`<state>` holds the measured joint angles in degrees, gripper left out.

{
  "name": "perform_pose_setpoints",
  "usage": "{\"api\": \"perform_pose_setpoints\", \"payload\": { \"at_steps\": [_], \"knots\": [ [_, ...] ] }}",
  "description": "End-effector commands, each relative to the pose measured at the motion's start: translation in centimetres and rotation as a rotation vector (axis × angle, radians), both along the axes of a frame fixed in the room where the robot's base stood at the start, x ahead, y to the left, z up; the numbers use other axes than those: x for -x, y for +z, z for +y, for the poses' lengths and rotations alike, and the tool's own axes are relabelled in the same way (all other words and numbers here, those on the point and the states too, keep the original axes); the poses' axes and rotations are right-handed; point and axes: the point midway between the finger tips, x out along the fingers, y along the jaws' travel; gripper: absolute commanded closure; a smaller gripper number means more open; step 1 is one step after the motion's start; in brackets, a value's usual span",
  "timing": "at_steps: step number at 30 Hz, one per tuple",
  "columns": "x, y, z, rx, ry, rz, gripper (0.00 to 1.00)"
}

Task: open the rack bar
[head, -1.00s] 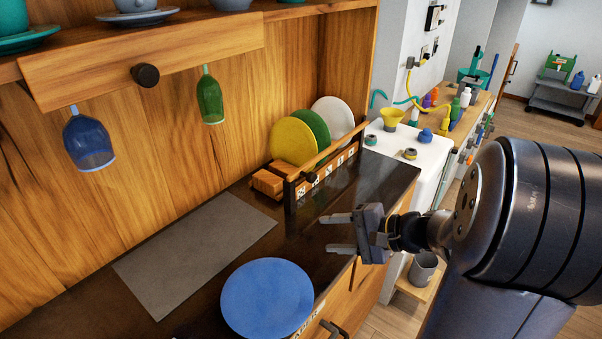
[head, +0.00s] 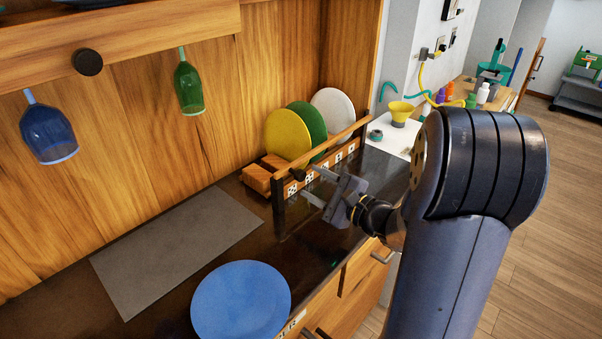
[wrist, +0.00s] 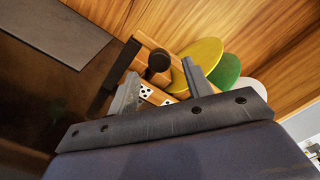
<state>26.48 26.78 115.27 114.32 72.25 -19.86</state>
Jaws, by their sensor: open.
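The rack bar (head: 338,143) is a wooden rail across the front of the plate rack, held by a dark post at its left end. A dark round knob (head: 298,175) sits near that end. In the wrist view the knob (wrist: 158,61) appears between the fingertips and a little beyond them. My gripper (head: 309,183) is open and empty, just right of the knob in the head view. Whether a finger touches the knob cannot be told. Yellow (head: 287,134), green (head: 308,124) and white (head: 333,110) plates stand upright behind the bar.
A blue plate (head: 240,302) lies at the counter's front edge. A grey mat (head: 175,248) lies flat on the dark counter. Blue (head: 48,130) and green (head: 188,88) glasses hang above. A white surface with a yellow funnel (head: 400,112) is to the right.

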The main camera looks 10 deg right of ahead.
Motion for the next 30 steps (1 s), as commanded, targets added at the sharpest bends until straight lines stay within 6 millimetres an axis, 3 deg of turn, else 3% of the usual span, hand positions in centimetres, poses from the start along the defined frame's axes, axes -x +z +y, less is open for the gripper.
{"api": "perform_pose_setpoints", "payload": {
  "at_steps": [9,21,30],
  "knots": [
    [-3.6,0.0,2.4,0.001,0.002,0.001,0.52],
    [-4.1,0.0,2.7,0.002,0.000,0.001,0.52],
    [-4.1,0.0,2.7,0.002,0.000,0.001,0.77]
  ]
}}
